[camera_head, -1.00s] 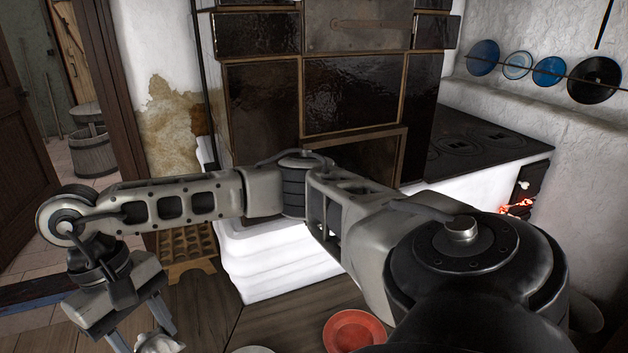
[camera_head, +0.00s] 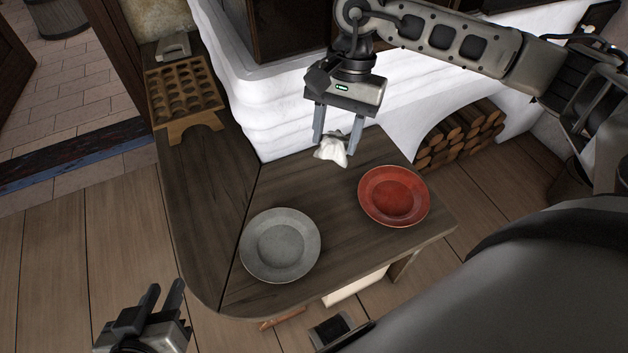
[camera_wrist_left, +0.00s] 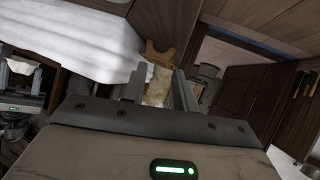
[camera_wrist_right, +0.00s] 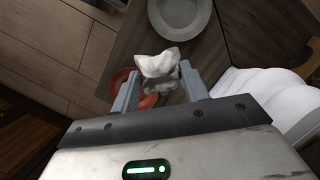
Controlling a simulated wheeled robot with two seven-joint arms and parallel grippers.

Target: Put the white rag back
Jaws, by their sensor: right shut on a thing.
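The white rag (camera_head: 331,152) is a small crumpled cloth hanging between the fingers of my right gripper (camera_head: 338,131), above the dark wooden bench top (camera_head: 330,260). My right gripper is shut on it; the rag also shows in the right wrist view (camera_wrist_right: 160,65) and at the left edge of the left wrist view (camera_wrist_left: 20,66). Whether the rag touches the wood is not clear. My left gripper (camera_head: 162,298) is open and empty, low at the left, off the bench's front edge. Its spread fingers also show in the left wrist view (camera_wrist_left: 158,88).
A grey plate (camera_head: 280,246) and a red plate (camera_head: 394,196) lie on the bench in front of the rag. A wooden rack with holes (camera_head: 185,95) stands at the back left. The white stove base (camera_head: 275,105) rises behind. Firewood (camera_head: 460,135) fills a niche at right.

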